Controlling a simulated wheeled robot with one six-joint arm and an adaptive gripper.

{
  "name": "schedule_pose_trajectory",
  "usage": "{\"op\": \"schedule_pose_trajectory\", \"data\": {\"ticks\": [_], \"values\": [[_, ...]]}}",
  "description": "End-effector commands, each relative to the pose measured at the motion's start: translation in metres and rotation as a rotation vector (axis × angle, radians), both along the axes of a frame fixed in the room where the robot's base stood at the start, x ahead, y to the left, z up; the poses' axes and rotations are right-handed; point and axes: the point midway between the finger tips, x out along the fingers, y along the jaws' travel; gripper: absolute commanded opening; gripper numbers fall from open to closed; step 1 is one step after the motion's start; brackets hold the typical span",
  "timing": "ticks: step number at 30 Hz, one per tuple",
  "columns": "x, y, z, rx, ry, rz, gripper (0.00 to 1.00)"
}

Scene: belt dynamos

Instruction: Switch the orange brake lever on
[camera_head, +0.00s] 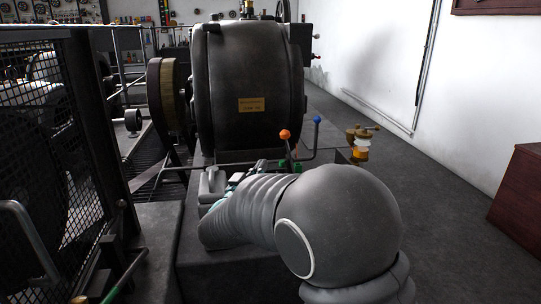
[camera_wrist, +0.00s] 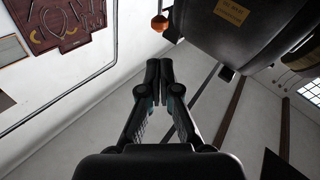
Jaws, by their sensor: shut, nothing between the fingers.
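The orange brake lever (camera_head: 285,134) stands in front of the dark dynamo in the head view, its round orange knob on top of a thin stem that leans slightly. Its lower end is partly hidden behind my arm. In the wrist view the orange knob (camera_wrist: 159,24) shows at the top, just beyond my fingertips and apart from them. My gripper (camera_wrist: 159,65) has its two black fingers together with nothing between them. In the head view my gripper is mostly hidden by my arm, to the left of the lever.
A blue-knobbed lever (camera_head: 317,121) stands just right of the orange one. The large dynamo (camera_head: 250,85) rises behind them. A brass and glass oiler (camera_head: 360,145) sits to the right. A mesh guard (camera_head: 45,150) stands at the left. Open floor (camera_head: 440,200) lies at the right.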

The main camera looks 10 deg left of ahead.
Motion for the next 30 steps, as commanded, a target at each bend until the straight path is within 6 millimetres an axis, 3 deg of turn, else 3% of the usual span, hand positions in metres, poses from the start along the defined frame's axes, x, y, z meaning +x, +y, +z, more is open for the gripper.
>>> {"op": "schedule_pose_trajectory", "data": {"ticks": [18,24,30], "values": [[0.099,-0.033,0.019,0.000,0.001,-0.001,0.00],[0.119,-0.039,0.024,0.001,0.000,0.000,0.00],[0.124,-0.040,0.025,-0.001,0.002,0.000,0.00]]}}
